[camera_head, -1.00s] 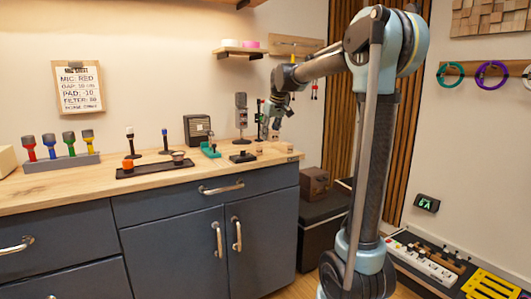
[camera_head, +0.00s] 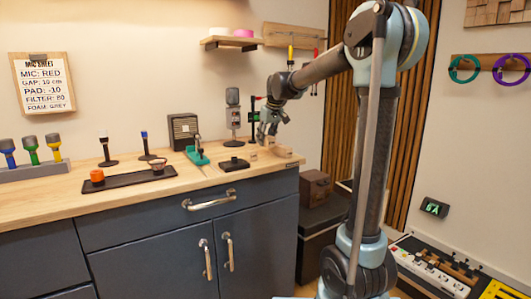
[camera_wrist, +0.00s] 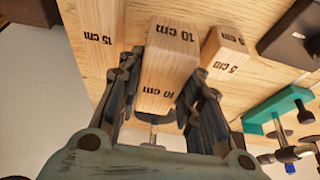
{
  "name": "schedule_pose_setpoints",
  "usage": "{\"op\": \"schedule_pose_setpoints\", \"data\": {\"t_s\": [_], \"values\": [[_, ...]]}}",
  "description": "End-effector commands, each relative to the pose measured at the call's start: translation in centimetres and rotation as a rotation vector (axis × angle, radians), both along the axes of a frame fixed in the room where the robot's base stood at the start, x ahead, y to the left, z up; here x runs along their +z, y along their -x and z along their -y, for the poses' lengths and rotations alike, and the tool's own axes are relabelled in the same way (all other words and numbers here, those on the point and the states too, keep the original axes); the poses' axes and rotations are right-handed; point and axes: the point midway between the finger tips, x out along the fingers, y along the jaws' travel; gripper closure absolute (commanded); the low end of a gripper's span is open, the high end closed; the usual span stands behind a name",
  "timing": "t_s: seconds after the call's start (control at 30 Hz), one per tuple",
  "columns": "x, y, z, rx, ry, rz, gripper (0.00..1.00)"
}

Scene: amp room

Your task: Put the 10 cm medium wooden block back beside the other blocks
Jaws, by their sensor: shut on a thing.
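The 10 cm wooden block (camera_wrist: 172,50) is between the two fingers of my gripper (camera_wrist: 165,78) in the wrist view, its label facing the camera. My gripper is shut on it. The 15 cm block (camera_wrist: 95,35) lies to its left and the 5 cm block (camera_wrist: 225,52) to its right, both on the wooden counter. The 10 cm block is between them; I cannot tell whether it touches the counter. In the head view my gripper (camera_head: 268,132) is over the counter's right end, with small wooden blocks (camera_head: 283,151) just below; the held block is hard to make out there.
A green clamp-like tool (camera_head: 196,152) and a black box (camera_head: 234,164) stand left of the blocks. A microphone (camera_head: 232,105) stands behind. A black tray (camera_head: 125,180) lies further left. The counter's right edge is close to the blocks.

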Motion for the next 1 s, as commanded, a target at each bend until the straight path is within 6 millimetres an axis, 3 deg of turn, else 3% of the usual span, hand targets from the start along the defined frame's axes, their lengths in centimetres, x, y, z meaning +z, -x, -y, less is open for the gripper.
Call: {"op": "schedule_pose_setpoints", "data": {"t_s": [0.27, 0.5, 0.87, 0.9, 0.97, 1.0], "values": [[-1.9, 0.0, 0.0, 0.000, 0.000, 0.000, 0.97], [-4.9, 0.0, 0.0, 0.000, 0.000, 0.000, 0.97], [-5.3, 0.0, 0.0, -0.001, 0.000, 0.000, 0.97], [-5.2, 0.0, 0.1, -0.001, 0.000, 0.000, 0.58], [-5.2, 0.0, 0.1, -0.001, 0.000, 0.000, 0.47], [-5.2, 0.0, 0.1, -0.001, 0.000, 0.000, 0.47]]}}
